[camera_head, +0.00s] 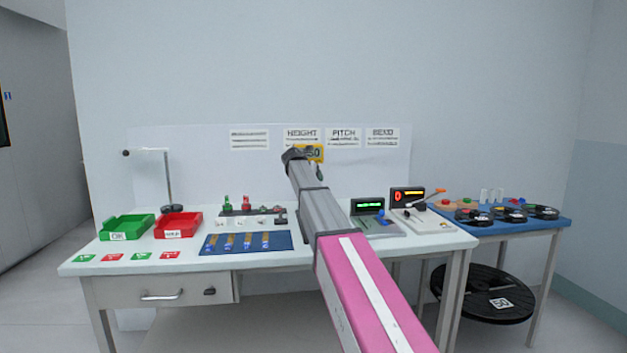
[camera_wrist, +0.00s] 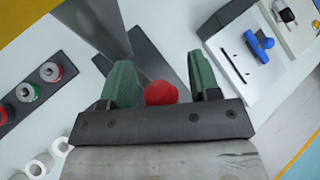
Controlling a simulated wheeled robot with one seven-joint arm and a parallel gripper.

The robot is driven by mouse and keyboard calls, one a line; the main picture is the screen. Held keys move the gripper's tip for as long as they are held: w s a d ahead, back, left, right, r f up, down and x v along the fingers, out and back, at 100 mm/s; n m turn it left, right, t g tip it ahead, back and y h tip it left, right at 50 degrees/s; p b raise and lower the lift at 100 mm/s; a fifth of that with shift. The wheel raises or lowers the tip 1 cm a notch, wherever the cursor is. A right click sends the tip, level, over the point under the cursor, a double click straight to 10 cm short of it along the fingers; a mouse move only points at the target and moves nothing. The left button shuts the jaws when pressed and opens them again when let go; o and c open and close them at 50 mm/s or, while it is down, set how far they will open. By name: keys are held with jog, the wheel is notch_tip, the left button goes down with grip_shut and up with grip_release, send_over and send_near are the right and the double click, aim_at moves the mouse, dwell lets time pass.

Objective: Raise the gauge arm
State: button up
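In the wrist view a round red knob (camera_wrist: 161,93) shows between the two green fingers of my gripper (camera_wrist: 163,88). A gap shows on each side of the knob, so the fingers are open and not closed on it. A grey post (camera_wrist: 92,22) and a dark base plate (camera_wrist: 150,62) stand just beyond it and look like parts of the gauge. The gauge arm itself is mostly hidden by my gripper. In the head view my own arm reaches over the bench and covers the gauge; I cannot make out the fingertips there.
Right of the gauge are a unit with a green display (camera_head: 368,206) and a blue knob (camera_wrist: 259,43), and one with an orange lever (camera_head: 431,197). Left are a rack of red and green pieces (camera_head: 247,211), a blue mat (camera_head: 215,246), and green (camera_head: 126,228) and red (camera_head: 178,225) bins.

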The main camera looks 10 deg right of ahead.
jog(key=v, duration=1.1)
